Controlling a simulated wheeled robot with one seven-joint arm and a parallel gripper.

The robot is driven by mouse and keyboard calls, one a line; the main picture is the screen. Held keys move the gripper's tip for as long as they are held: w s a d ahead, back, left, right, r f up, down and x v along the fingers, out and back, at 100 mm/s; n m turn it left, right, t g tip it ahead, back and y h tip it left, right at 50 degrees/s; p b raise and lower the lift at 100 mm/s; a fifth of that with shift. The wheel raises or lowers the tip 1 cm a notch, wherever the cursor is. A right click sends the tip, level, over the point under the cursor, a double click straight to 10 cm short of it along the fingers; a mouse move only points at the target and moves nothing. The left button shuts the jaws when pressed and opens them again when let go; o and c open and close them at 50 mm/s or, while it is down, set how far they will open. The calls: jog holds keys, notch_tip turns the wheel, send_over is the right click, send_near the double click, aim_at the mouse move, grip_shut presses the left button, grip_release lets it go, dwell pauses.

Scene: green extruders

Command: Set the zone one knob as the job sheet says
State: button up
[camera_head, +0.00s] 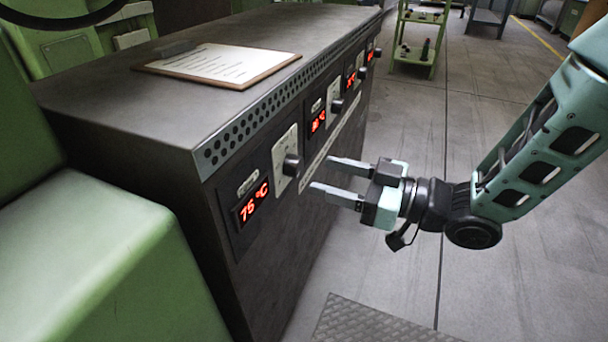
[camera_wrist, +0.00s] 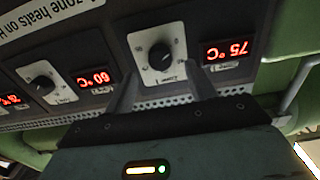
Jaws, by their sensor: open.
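The nearest black knob (camera_head: 291,165) sits on a white dial plate on the side of a dark cabinet, beside a red display (camera_head: 252,204) reading 75 °C. The zone labels are too small to read. My gripper (camera_head: 322,174) is open and empty, its fingers pointing at this knob with a gap before it. In the wrist view, which is upside down, the same knob (camera_wrist: 160,56) shows between and beyond my two fingers, with the 75 °C display (camera_wrist: 227,50) to its right. The job sheet (camera_head: 225,64) lies on a clipboard on the cabinet; its text is unreadable.
Further displays and knobs run along the cabinet (camera_head: 290,30) away from me; one display (camera_wrist: 92,79) reads 60 °C in the wrist view. Green machine housing (camera_head: 100,260) stands at the left. A green shelf cart (camera_head: 420,40) stands behind. The floor right of the cabinet is mostly clear.

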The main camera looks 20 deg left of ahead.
aim_at(300, 169)
jog(key=shift+w+a+b, duration=0.2)
jog(key=shift+a+b, duration=0.35)
jog(key=shift+a, duration=2.2)
jog(key=c, duration=1)
